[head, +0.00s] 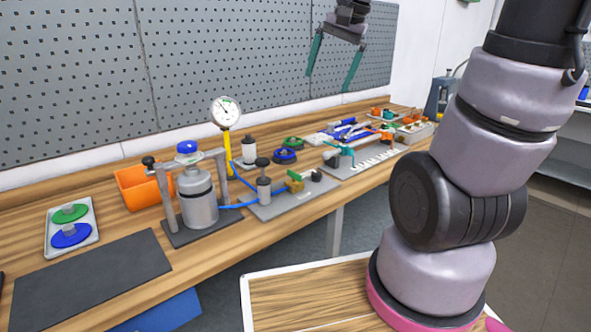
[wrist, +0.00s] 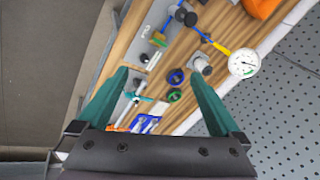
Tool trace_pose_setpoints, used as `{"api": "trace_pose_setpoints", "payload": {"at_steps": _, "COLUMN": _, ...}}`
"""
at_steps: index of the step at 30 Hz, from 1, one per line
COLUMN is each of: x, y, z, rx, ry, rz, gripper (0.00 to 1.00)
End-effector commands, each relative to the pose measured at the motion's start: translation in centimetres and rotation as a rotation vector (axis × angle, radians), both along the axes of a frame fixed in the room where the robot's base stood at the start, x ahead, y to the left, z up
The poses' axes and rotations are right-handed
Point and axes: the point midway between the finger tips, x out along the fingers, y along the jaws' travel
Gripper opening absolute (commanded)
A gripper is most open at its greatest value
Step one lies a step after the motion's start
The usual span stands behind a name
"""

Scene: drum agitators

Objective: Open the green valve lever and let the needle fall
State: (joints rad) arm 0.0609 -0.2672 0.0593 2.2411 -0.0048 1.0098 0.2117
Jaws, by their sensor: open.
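A brass valve (head: 296,186) with a small green lever (head: 294,175) sits on a grey plate, joined to blue hoses. The valve (wrist: 158,42) also shows small near the top of the wrist view. A round white dial gauge (head: 226,111) stands on a yellow stem behind the metal vessel (head: 198,200); its dark needle is too small to read. The gauge also shows in the wrist view (wrist: 243,63). My gripper (head: 327,83) is open and empty, high above the bench in front of the pegboard, well apart from the valve. Its teal fingers (wrist: 160,76) are spread wide.
An orange bin (head: 142,187) stands behind the vessel. A tray with green and blue discs (head: 52,253) and a dark mat (head: 95,278) are at left. The pegboard (head: 190,65) rises behind.

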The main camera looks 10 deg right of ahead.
Motion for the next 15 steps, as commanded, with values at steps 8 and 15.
{"api": "trace_pose_setpoints", "payload": {"at_steps": 8, "x": 8.6, "y": 0.3, "z": -7.4, "rx": 0.089, "ry": 0.269, "rz": -0.169, "gripper": 1.00}}
{"api": "trace_pose_setpoints", "payload": {"at_steps": 15, "x": 13.9, "y": 0.5, "z": -15.7, "rx": 0.157, "ry": 0.482, "rz": -0.315, "gripper": 1.00}}
